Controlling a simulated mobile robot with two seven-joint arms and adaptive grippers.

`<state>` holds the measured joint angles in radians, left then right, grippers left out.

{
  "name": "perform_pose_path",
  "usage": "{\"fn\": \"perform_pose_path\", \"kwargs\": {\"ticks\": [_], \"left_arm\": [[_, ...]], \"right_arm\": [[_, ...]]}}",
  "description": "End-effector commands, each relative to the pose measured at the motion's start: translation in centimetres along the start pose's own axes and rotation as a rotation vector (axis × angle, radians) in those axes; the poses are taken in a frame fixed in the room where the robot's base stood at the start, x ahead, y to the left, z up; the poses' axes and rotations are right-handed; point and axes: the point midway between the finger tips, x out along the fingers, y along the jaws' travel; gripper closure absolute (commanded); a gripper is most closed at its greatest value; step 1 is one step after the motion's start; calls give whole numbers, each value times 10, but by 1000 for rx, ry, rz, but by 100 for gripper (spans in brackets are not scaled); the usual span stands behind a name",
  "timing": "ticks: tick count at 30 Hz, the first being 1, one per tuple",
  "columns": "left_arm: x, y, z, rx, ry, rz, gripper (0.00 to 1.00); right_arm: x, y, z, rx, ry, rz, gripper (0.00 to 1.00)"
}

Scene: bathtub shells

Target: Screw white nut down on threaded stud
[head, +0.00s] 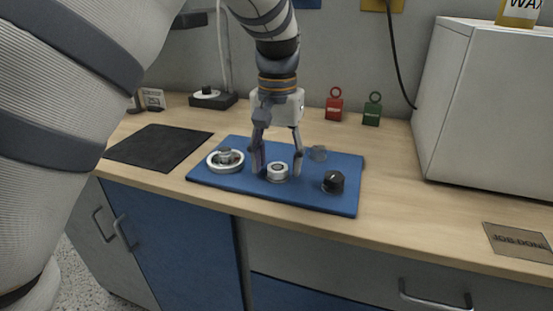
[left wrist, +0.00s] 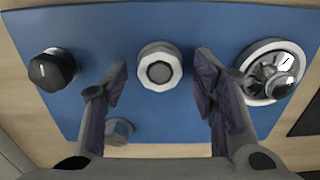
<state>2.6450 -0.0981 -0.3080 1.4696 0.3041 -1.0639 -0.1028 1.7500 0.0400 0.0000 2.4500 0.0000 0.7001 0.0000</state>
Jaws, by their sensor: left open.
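The white nut (head: 278,175) is a faceted white ring on the blue board, between a chrome-centred white ring and a black knob. In the left wrist view the white nut (left wrist: 146,59) encircles a grey round centre (left wrist: 159,71), which looks like the stud's top. How far down the nut sits cannot be told. My left gripper (head: 277,167) points down with its fingers apart, one on each side of the nut. In the left wrist view gaps show between both fingers and the nut. My right gripper is not in view.
The blue board (head: 225,188) also bears the white ring with chrome centre (head: 225,168), the black knob (head: 333,182) and a small grey piece (head: 319,153). A black mat (head: 158,145) lies left. Red (head: 334,108) and green (head: 372,112) tags stand behind. A white box (head: 485,100) is right.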

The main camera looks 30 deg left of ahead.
Motion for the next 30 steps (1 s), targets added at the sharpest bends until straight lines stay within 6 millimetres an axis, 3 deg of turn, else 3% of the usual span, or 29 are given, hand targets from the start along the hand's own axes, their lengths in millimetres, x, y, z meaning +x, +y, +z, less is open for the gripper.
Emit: {"fn": "perform_pose_path", "kwargs": {"ticks": [23,30], "left_arm": [[1,0,0,0,-1,-1,47],[1,0,0,0,-2,-2,96]], "right_arm": [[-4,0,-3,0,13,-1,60],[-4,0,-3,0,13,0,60]]}}
